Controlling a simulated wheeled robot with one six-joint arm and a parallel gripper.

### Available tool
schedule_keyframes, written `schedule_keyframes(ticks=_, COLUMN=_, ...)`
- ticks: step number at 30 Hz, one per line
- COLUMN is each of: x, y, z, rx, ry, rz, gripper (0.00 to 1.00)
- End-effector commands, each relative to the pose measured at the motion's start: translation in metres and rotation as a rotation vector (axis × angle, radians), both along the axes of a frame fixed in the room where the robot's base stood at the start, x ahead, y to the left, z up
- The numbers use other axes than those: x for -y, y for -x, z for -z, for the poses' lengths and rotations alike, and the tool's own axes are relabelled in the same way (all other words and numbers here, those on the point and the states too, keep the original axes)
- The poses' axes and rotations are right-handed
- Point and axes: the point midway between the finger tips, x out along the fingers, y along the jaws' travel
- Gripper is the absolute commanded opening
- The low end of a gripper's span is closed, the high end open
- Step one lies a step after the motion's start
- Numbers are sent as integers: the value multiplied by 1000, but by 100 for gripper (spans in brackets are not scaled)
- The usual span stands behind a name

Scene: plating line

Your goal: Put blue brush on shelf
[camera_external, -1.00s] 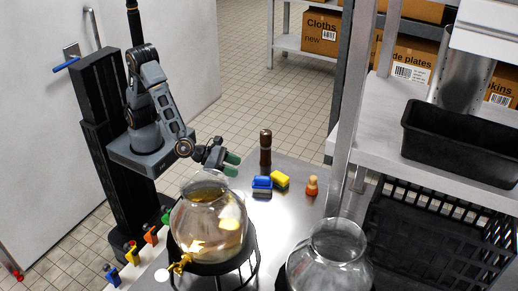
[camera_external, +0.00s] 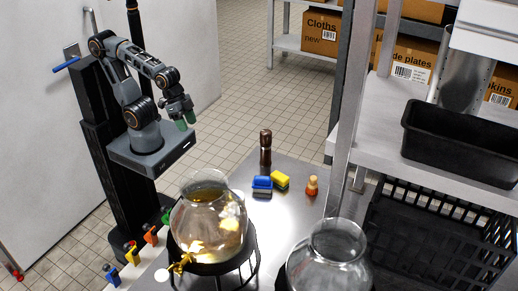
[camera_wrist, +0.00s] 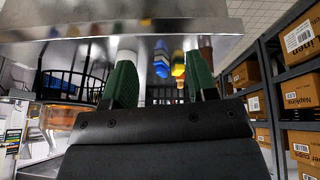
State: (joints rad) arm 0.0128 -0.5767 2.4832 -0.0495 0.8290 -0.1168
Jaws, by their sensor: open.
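The blue brush (camera_external: 262,184), blue on top with a dark lower part, stands on the steel table beside a yellow-and-dark block (camera_external: 280,179). In the wrist view the blue brush (camera_wrist: 162,62) shows small and distant between my fingers. My gripper (camera_external: 185,121) has green fingertips and hangs in the air left of the table, well apart from the brush. Its fingers (camera_wrist: 160,82) are open and hold nothing. The shelf (camera_external: 385,130) at the right is a grey metal rack with a black bin on it.
A glass dispenser (camera_external: 207,222) with a brass tap stands at the table's front left, and another glass jar (camera_external: 338,258) right of it. A dark brown mill (camera_external: 265,148) and a small orange bottle (camera_external: 312,186) flank the brush. A black bin (camera_external: 455,140) occupies the shelf's right part.

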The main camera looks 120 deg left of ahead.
Motion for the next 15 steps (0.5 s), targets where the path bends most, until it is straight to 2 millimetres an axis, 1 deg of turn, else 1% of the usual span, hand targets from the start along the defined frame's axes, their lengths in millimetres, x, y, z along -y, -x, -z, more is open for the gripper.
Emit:
schedule_keyframes(ticks=1, x=-4, y=6, z=-1, rx=-13, ry=-32, rz=37, gripper=57)
schedule_keyframes(ticks=4, x=-9, y=15, z=0, rx=-37, ry=-75, rz=90, gripper=66)
schedule_keyframes(ticks=7, x=-10, y=17, z=0, rx=-45, ry=-90, rz=108, gripper=66)
schedule_keyframes(ticks=15, x=-10, y=17, z=0, rx=-46, ry=-89, rz=109, gripper=66)
